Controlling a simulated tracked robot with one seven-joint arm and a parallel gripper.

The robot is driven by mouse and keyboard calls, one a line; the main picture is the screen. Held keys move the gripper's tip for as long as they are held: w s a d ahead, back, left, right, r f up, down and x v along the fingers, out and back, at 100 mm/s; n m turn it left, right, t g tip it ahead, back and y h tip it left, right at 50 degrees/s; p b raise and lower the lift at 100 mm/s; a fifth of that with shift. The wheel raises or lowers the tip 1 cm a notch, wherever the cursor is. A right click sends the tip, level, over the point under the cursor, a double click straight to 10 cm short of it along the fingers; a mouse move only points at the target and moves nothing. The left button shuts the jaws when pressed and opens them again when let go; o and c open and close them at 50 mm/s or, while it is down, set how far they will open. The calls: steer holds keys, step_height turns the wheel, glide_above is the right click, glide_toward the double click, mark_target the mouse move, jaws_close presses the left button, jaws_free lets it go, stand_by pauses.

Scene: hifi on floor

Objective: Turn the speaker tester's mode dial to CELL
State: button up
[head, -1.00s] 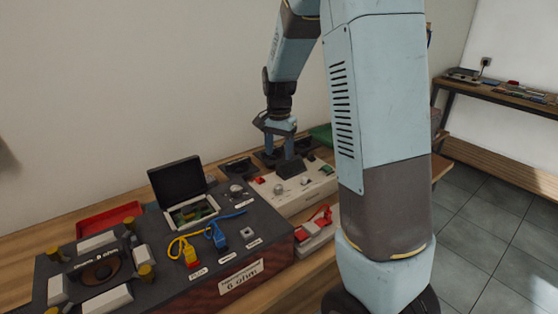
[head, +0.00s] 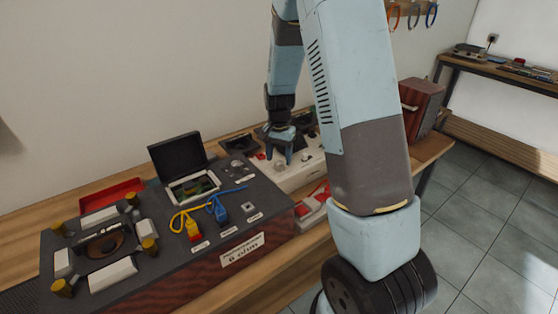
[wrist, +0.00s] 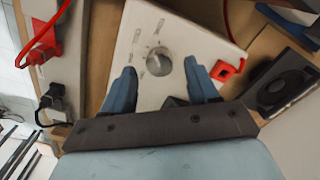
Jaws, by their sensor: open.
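In the head view the white tester (head: 302,171) stands beyond the dark speaker unit, partly behind my arm. My gripper (wrist: 160,80) is open, and its two blue fingers point at the tester's face. The dial shows between and just beyond the fingertips, with no visible contact. In the head view my gripper (head: 278,155) hangs over the tester's near left part.
A dark unit labelled 6 ohm (head: 215,232) fills the near left, with blue and yellow leads on top. A red connector (wrist: 222,70) sits at the tester's edge beside the right finger. A black speaker (wrist: 280,83) is at the right. A red-brown box (head: 421,104) stands at the far bench end.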

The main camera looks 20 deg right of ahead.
steer(key=shift+f, duration=1)
steer(key=shift+c, duration=0.3)
steer(key=c, duration=1)
steer(key=n, duration=0.5)
steer(key=o, duration=1.1)
steer(key=shift+c, duration=0.2)
